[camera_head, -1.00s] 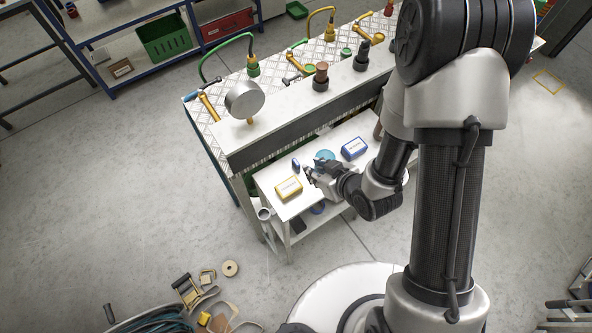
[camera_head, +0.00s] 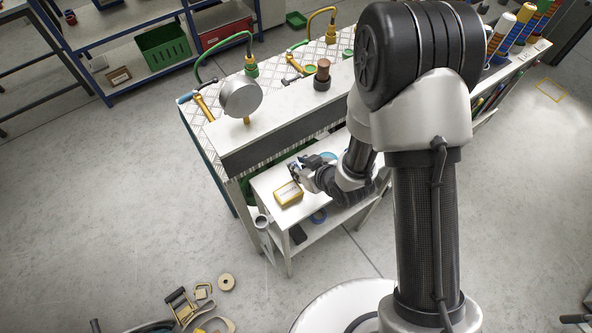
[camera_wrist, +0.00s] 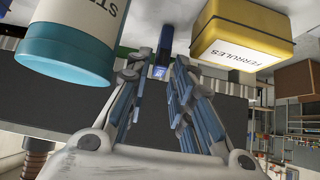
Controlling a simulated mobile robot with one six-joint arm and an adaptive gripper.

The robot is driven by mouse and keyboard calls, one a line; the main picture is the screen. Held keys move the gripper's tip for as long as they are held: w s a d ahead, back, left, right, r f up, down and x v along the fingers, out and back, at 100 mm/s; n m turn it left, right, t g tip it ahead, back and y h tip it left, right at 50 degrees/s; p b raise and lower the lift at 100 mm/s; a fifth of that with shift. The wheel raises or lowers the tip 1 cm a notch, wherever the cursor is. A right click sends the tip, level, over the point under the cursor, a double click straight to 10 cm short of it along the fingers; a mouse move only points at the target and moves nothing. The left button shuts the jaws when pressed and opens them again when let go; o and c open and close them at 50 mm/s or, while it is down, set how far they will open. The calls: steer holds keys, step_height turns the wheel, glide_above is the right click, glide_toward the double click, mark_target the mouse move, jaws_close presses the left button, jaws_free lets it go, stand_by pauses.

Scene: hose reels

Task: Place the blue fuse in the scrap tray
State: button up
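The blue fuse (camera_wrist: 162,46) shows in the wrist view as a small dark blue block with a lighter blue face, straight ahead between and just beyond my fingertips. My gripper (camera_wrist: 160,78) has its two fingers apart on either side of the fuse's line; I see no clear contact. In the head view my gripper (camera_head: 296,172) is low over the small white table (camera_head: 268,182), behind the yellow box. The fuse is mostly covered by the gripper there. I cannot pick out the scrap tray in either view.
The yellow ferrules box (camera_head: 288,193) sits close beside my gripper; it also shows in the wrist view (camera_wrist: 240,38). A white and teal canister (camera_wrist: 70,50) stands on the other side. A grey cup (camera_head: 262,220) hangs at the table's edge. The long bench (camera_head: 225,150) is behind.

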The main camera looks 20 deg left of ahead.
steer(key=shift+w+a+f, duration=0.3)
steer(key=shift+a+f, duration=0.05)
steer(key=shift+f, duration=0.2)
steer(key=shift+c, duration=0.4)
jaws_close()
steer(key=shift+r, duration=0.1)
